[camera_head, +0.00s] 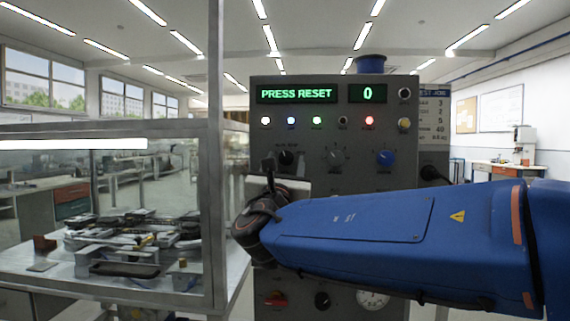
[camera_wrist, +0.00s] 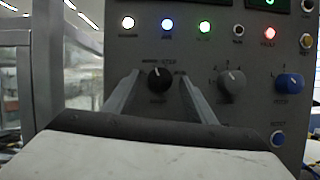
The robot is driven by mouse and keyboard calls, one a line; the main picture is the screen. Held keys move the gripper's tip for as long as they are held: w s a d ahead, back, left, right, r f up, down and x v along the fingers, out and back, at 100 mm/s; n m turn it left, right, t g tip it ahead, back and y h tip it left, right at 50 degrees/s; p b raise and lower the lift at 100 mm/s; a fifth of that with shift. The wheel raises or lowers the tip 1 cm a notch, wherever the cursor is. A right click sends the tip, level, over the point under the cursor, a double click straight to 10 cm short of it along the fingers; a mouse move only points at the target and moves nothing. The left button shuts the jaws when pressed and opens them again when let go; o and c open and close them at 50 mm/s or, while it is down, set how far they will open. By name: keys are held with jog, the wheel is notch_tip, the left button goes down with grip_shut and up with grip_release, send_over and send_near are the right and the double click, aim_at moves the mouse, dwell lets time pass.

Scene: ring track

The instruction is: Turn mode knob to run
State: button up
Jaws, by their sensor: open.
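The black knob (camera_head: 286,157) is at the upper left of the grey control panel (camera_head: 300,122). In the wrist view the black knob (camera_wrist: 158,79) sits between my fingers, its pale mark pointing up and slightly left. My gripper (camera_wrist: 158,92) is open, with one finger on each side of the knob and a visible gap to each. In the head view my gripper (camera_head: 270,165) is at the panel's left side, partly hidden by my wrist.
A grey knob (camera_wrist: 231,82) and a blue knob (camera_wrist: 290,84) are to the right. Lit lamps sit above; the display (camera_head: 297,94) reads PRESS RESET. A blue reset button (camera_wrist: 277,138) is lower right. A framed enclosure (camera_head: 215,160) stands close on the left.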

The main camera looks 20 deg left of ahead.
jog(key=c, duration=1.1)
jog(key=shift+o, duration=0.3)
jog(key=shift+m, duration=0.4)
jog(key=m+h, duration=0.2)
jog(key=m, duration=0.1)
jog(key=m+h, duration=0.1)
jog(key=m, duration=0.1)
jog(key=shift+a, duration=0.25)
jog(key=m+h, duration=0.1)
jog(key=m, duration=0.2)
jog(key=m+h, duration=0.1)
jog(key=m, duration=0.2)
jog(key=shift+s+a+r+g+h, duration=0.1)
jog(key=shift+g+h, duration=0.3)
jog(key=m, duration=0.2)
jog(key=m+g+h, duration=0.1)
jog(key=m, duration=0.2)
jog(key=shift+a+r+g, duration=0.1)
jog(key=shift+r+g, duration=0.05)
jog(key=shift+g, duration=0.15)
jog(key=shift+r+m+g, duration=0.15)
jog(key=shift+m+g, duration=0.65)
jog(key=shift+m, duration=1.6)
